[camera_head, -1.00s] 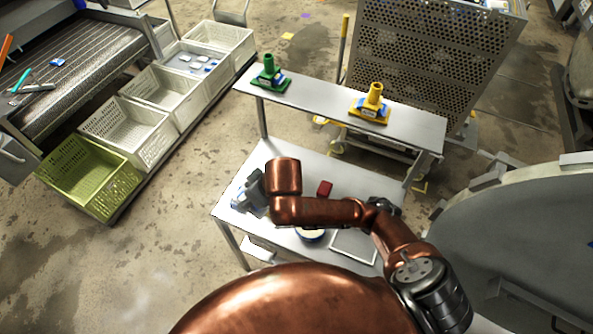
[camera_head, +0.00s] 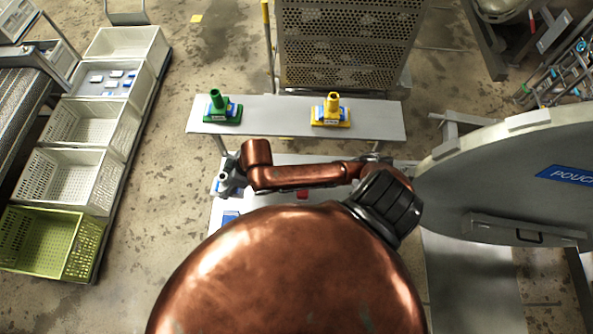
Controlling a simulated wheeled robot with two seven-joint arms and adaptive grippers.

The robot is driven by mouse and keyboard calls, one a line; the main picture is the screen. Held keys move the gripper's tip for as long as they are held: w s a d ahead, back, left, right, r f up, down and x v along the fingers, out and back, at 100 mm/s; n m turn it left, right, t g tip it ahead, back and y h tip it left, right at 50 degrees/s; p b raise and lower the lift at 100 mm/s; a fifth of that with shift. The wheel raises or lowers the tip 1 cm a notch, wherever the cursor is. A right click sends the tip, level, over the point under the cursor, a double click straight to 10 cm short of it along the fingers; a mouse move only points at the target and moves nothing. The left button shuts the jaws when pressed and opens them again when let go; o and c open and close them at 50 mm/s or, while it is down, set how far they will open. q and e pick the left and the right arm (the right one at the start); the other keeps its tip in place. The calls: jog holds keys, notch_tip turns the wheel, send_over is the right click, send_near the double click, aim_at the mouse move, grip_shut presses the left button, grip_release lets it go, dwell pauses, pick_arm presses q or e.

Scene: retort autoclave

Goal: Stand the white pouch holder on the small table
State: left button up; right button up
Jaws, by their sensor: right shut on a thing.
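My right arm reaches left across the metal table (camera_head: 300,160). Its gripper (camera_head: 231,172) is at the table's left side, shut on the white pouch holder (camera_head: 226,184), a pale tube on a base. The gripper and arm hide part of the holder; whether its base touches the tabletop I cannot tell. A green holder (camera_head: 217,108) and a yellow holder (camera_head: 332,112) stand upright on the raised shelf (camera_head: 275,118) behind. My left gripper is out of view.
A red item (camera_head: 302,194) and a blue item (camera_head: 231,216) lie on the tabletop. White crates (camera_head: 75,178) and a green crate (camera_head: 48,243) line the left. A perforated rack (camera_head: 350,45) stands behind the shelf; a large round door (camera_head: 500,185) is at the right.

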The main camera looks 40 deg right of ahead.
jog(key=shift+s+d+f+p, duration=0.1)
jog(key=shift+d+f+p, duration=0.3)
jog(key=shift+d+p, duration=0.2)
jog(key=shift+d+f+p, duration=0.35)
jog(key=shift+d+p, duration=0.1)
jog(key=shift+d, duration=0.15)
jog(key=shift+s+d+f+n+p, duration=0.35)
jog(key=shift+s+d+f+n, duration=0.05)
jog(key=shift+s, duration=0.25)
jog(key=shift+s+f, duration=0.1)
jog(key=shift+f, duration=0.15)
notch_tip(320, 180, down, 13)
jog(key=shift+f+p, duration=0.2)
jog(key=shift+p, duration=0.15)
jog(key=shift+w+d+r+p, duration=0.15)
jog(key=shift+w+d+p, duration=0.2)
jog(key=shift+w+d, duration=1.15)
jog(key=shift+w, duration=0.1)
jog(key=w+d, duration=0.1)
jog(key=w+d+p, duration=0.1)
jog(key=shift+w+d, duration=0.2)
jog(key=shift+d, duration=0.15)
jog(key=shift+w+d+f, duration=0.1)
jog(key=shift+d+f, duration=0.05)
jog(key=shift+f, duration=0.55)
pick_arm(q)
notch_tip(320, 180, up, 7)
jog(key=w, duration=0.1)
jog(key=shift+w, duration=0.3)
